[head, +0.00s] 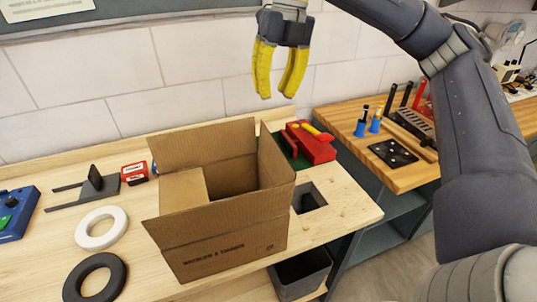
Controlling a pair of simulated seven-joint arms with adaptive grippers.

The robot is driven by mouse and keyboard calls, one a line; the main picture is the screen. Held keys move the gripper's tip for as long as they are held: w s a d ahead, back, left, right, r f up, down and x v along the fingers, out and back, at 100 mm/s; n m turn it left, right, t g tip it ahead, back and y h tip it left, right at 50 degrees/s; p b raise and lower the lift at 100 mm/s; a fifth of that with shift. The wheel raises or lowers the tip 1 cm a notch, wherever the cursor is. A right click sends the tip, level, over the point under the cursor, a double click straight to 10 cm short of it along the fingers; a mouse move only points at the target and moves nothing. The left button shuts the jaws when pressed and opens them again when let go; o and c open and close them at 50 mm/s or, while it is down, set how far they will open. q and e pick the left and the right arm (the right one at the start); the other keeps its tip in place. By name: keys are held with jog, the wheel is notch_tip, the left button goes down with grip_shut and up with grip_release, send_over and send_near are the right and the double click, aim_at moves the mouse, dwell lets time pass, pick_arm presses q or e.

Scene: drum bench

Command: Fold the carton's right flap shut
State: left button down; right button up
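The open cardboard carton (225,255) stands on the wooden bench near its front edge. Its right flap (275,159) stands up, roughly upright, at the right side of the opening. The back flap (200,146) also stands up, and the front flap (222,214) leans outward. The left flap (184,190) appears folded inward over part of the opening. My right gripper (277,97), with yellow fingers, hangs above and behind the carton, clear of the flaps. Its fingers point down, apart, with nothing between them. My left gripper is out of view.
A red device (312,143) sits behind the carton's right side. A square cut-out (309,198) lies right of the carton, with a grey bin (300,275) below. White (101,228) and black (95,278) rings lie to the left. A tiled wall (120,80) rises behind.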

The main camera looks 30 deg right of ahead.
send_near(272, 160)
jog(key=shift+h, duration=0.4)
jog(key=f, duration=0.5)
jog(key=a+f, duration=0.1)
jog(key=f, duration=0.2)
jog(key=shift+w+a+f, duration=0.15)
jog(key=shift+w+f, duration=0.2)
jog(key=shift+c, duration=0.3)
grip_shut()
